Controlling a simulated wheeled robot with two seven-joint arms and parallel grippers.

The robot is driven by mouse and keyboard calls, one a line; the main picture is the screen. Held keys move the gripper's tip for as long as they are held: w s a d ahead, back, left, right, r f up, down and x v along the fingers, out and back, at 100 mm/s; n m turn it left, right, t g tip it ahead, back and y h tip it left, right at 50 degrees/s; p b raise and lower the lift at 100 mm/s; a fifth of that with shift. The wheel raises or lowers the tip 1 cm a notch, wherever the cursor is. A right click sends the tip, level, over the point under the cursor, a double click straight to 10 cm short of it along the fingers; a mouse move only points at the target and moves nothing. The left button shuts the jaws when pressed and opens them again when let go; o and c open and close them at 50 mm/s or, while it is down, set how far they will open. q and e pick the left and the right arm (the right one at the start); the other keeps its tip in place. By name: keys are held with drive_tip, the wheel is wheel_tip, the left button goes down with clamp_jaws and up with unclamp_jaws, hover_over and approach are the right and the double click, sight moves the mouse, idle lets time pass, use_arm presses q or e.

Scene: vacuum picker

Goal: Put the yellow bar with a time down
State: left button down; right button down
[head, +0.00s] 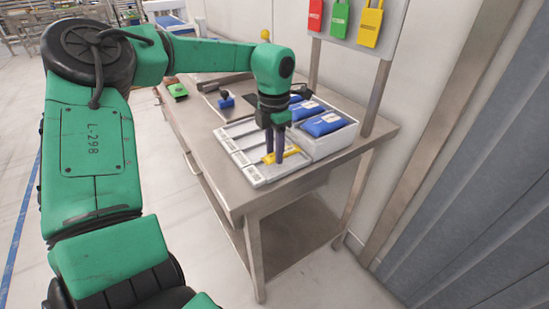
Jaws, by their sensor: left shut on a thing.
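The yellow bar (291,152) is at the front part of a white slotted tray (257,181) on the metal table. My left gripper (274,159) points straight down over the tray, and its dark fingers are shut on the yellow bar. The fingers hide part of the bar. I cannot tell whether the bar rests in a slot or hangs just above it. My right gripper is not in view.
A white bin (327,146) with blue packets (325,123) stands right beside the tray. A blue-and-black tool (226,100) and a green item (178,90) lie further back. Red, green and yellow tags (341,17) hang on a board above. The table's front corner is bare.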

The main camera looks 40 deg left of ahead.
sight(274, 155)
use_arm(q)
wheel_tip(274, 155, down, 3)
drive_tip(key=shift+r, duration=0.1)
drive_tip(key=shift+f, duration=0.2)
drive_tip(key=c, duration=0.8)
unclamp_jaws()
drive_tip(key=shift+r, duration=0.55)
wheel_tip(274, 155, up, 11)
drive_tip(key=shift+r, duration=0.1)
